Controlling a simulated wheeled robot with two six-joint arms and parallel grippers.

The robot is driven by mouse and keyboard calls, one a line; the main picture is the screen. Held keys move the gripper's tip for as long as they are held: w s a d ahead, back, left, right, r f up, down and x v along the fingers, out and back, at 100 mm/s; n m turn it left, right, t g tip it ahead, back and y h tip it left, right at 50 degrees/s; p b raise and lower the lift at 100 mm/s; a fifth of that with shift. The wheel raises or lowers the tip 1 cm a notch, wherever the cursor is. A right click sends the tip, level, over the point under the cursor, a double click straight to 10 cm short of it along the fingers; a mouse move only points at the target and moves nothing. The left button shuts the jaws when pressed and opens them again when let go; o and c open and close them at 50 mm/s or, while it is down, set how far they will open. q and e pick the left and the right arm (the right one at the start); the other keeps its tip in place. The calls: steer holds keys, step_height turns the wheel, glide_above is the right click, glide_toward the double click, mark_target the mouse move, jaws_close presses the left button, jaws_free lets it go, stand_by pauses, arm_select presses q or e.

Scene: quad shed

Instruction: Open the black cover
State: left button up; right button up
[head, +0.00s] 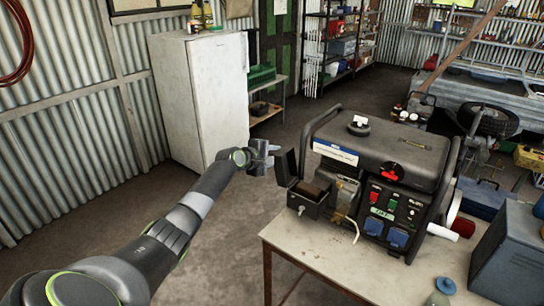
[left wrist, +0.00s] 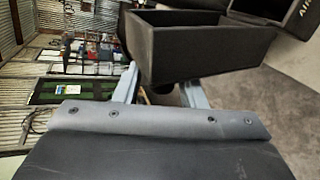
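The black cover (head: 286,167) stands swung up at the left end of the generator (head: 375,165). The box below it (head: 307,199) is uncovered, with a brown block showing inside. In the left wrist view the cover (left wrist: 205,45) is a hollow black shell just beyond my fingertips. My left gripper (head: 265,157) is at the cover's left side, very near it. Its two fingers (left wrist: 160,92) are apart in the left wrist view, with a small dark part of the cover between them. Whether they touch it is unclear.
The generator rests on a pale table (head: 310,250). A grey-blue box (head: 510,250) and a bottle (head: 440,290) are at the table's right. A white fridge (head: 200,95) stands behind my left arm. The floor left of the table is clear.

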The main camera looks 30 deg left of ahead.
arm_select(q)
steer(key=shift+w, duration=0.1)
steer(key=shift+b+v, duration=0.7)
steer(key=shift+v, duration=8)
